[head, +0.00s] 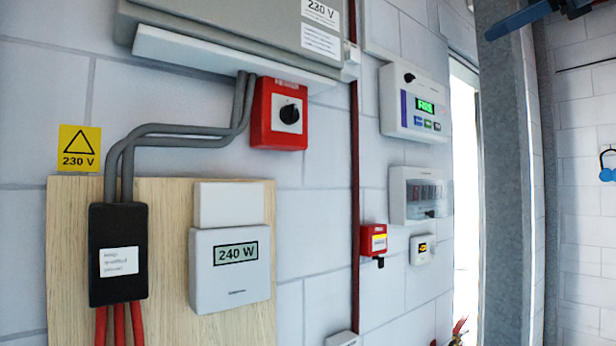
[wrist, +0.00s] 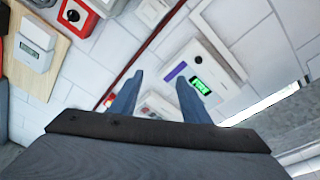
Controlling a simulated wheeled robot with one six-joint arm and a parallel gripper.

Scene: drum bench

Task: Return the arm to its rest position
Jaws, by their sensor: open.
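My gripper (wrist: 159,76) shows in the wrist view as two blue fingers, spread apart with nothing between them. It points toward the white wall, and the picture there is tilted. The white box with a green display (wrist: 201,86) lies just right of the fingers. A lower box (wrist: 158,108) shows partly between them. The gripper cannot be made out with certainty in the head view.
In the head view, a 240 W meter (head: 230,270) and a black cable box (head: 118,254) are on a wooden board (head: 170,205). A red rotary switch (head: 279,114) sits under a grey cabinet (head: 240,30). A steel post (head: 503,190) stands right.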

